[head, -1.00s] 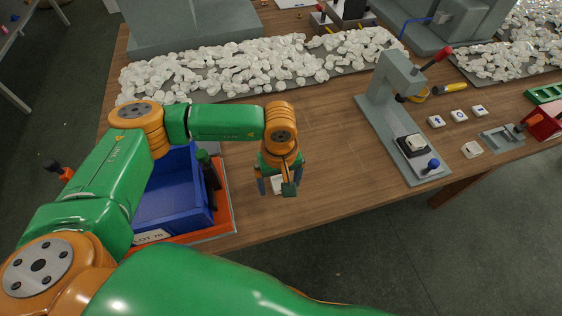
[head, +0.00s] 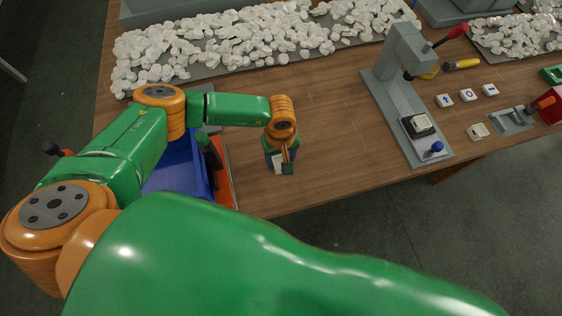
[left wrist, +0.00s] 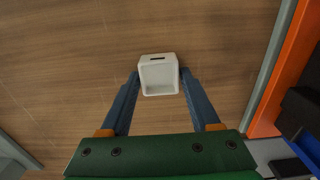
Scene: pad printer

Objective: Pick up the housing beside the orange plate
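The housing (left wrist: 158,77) is a small white, square, open-topped box with a dark slot on one wall. In the left wrist view it sits between the two blue fingertips of my left gripper (left wrist: 160,82), which meet its left and right sides. In the head view the housing (head: 278,165) shows as a white patch at my left gripper (head: 281,162), partly hidden by it. I cannot tell whether it is clear of the table. My right gripper is out of view.
White pieces (head: 220,45) cover a mat at the back. The wood between gripper and printer is clear.

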